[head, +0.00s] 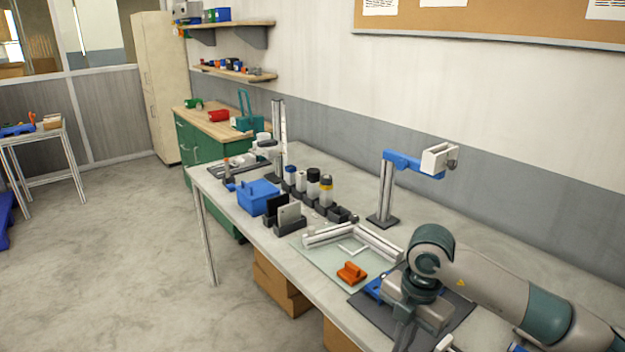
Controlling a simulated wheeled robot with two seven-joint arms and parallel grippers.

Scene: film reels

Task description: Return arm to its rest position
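My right arm (490,278) comes in from the lower right and reaches over the near end of the workbench (365,315). Its elbow-like teal joint is raised, and the wrist bends downward. My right gripper (418,332) points down over a dark mat (458,310) at the bench's near end. Its fingertips are not clear enough to show whether they are apart or hold anything. A blue piece (376,288) lies beside the wrist, partly hidden by it. My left arm and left gripper are not in view.
An orange block (351,273) lies on a pale mat left of my gripper. A post with a blue arm (402,161) and white head stands behind. Farther along are a blue box (258,195), black holders and several bottles.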

